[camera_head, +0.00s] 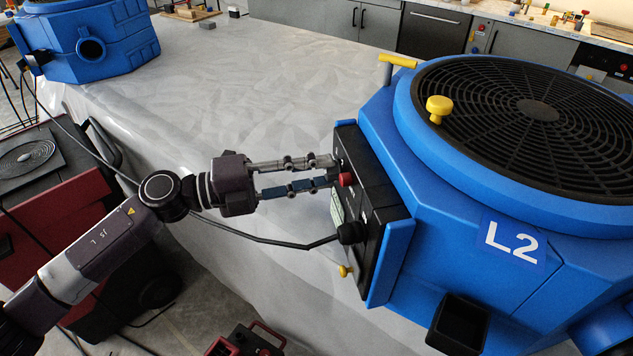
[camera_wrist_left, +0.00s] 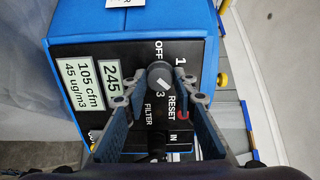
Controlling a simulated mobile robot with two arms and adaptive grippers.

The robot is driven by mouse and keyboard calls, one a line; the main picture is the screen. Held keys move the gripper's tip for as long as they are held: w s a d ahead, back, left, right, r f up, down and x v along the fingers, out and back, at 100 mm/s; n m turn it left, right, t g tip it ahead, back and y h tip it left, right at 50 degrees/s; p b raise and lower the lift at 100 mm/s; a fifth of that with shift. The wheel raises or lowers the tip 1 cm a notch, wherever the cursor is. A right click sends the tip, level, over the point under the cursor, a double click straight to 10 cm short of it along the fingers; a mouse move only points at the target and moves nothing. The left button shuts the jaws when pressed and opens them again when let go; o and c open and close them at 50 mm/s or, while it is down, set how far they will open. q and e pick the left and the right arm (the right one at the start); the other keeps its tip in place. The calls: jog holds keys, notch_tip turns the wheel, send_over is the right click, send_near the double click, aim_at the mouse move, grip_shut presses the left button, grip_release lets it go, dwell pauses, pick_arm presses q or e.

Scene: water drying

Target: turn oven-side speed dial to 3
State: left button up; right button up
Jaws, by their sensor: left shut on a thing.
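A black speed dial (camera_wrist_left: 158,72) with a white pointer mark sits on the black control panel of the blue L2 machine. The labels OFF, 1 and 3 stand around it; the pointer lies slanted, and I cannot tell for sure which label it marks. My left gripper (camera_wrist_left: 160,90) has its two fingers on either side of the dial, shut on it. In the head view my left gripper (camera_head: 333,171) reaches the panel (camera_head: 388,212) from the left, and its fingertips hide the dial. My right gripper is in neither view.
A red button (camera_head: 346,179) is right by the fingertips. Below it a black cable plug (camera_head: 351,232) sticks out of the panel. A second blue machine (camera_head: 85,40) stands far left.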

pick_arm(q)
jog(key=m+b, duration=0.1)
jog(key=m, duration=0.1)
jog(key=m+b, duration=0.1)
jog(key=b, duration=0.1)
jog(key=m+b, duration=0.2)
jog(key=shift+f+m, duration=0.3)
jog(key=shift+r+m+b, duration=0.15)
jog(key=shift+m+b, duration=1.65)
jog(key=shift+b, duration=0.3)
jog(key=o, duration=1.2)
jog(key=shift+r, duration=0.1)
jog(key=shift+c, duration=0.2)
jog(key=v, duration=1.2)
jog(key=shift+s, duration=0.1)
